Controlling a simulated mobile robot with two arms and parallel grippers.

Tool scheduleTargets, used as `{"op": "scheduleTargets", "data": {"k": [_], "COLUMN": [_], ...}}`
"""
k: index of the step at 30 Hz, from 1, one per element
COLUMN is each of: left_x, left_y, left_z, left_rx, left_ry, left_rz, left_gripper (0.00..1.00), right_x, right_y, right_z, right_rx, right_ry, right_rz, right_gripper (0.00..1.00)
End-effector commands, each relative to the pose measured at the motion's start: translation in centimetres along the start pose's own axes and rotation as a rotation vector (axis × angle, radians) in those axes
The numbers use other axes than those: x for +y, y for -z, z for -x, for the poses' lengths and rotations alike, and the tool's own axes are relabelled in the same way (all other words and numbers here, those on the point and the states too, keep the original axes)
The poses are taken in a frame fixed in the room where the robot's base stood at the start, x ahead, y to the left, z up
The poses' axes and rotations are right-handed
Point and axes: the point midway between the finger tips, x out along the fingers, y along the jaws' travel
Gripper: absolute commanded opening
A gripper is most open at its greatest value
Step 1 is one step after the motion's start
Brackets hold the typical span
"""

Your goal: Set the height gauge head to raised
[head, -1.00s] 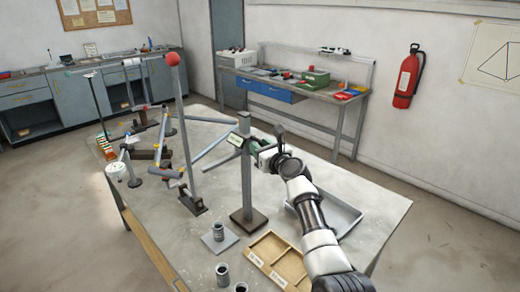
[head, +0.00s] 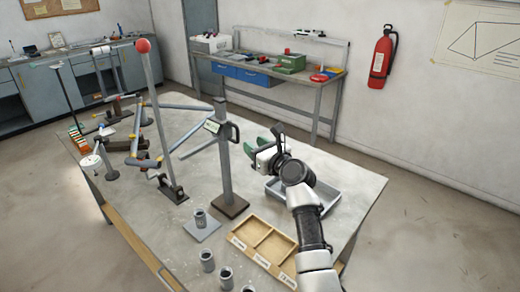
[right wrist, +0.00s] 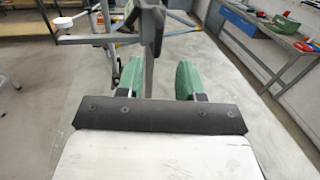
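The height gauge is a grey upright post (head: 225,170) on a dark square base (head: 231,207). Its head (head: 212,127), with a small display and a dark loop handle (head: 234,132), sits near the top of the post. My right gripper (head: 264,141) is to the right of the head, apart from it, with its green fingers spread and nothing between them. In the right wrist view, the open fingers (right wrist: 158,82) point toward the post, and the dark handle (right wrist: 152,28) is ahead of them. My left gripper is not in view.
A tall rod with a red ball (head: 143,46) and frame bars stand left of the gauge. A grey tray (head: 320,200) lies under my right arm. A wooden divided box (head: 243,222) and several metal cups (head: 207,260) are near the front edge.

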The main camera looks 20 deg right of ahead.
Motion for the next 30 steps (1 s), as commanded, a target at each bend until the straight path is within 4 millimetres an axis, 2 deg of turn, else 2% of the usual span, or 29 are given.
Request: {"op": "scheduleTargets", "data": {"k": [6,16,19,23,26,30], "left_x": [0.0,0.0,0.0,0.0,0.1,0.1], "left_y": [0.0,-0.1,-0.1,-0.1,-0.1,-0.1], "left_z": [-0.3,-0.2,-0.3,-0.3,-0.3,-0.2], "left_rx": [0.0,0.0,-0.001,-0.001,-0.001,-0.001], "left_ry": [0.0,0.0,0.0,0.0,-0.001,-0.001], "left_rz": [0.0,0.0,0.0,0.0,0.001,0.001], "left_gripper": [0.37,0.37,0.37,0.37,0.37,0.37], "right_x": [0.0,0.0,0.1,1.2,2.9,5.6], "right_y": [0.1,0.0,0.8,4.7,9.3,15.2], "right_z": [1.7,1.9,2.4,5.1,9.1,16.3], "right_rx": [0.001,0.0,0.021,0.132,0.27,0.449], "right_ry": [0.0,0.0,-0.003,-0.041,-0.131,-0.363], "right_rz": [0.001,0.001,0.049,0.316,0.668,1.205], "right_gripper": [0.37,0.37,0.37,0.37,0.37,0.37]}}
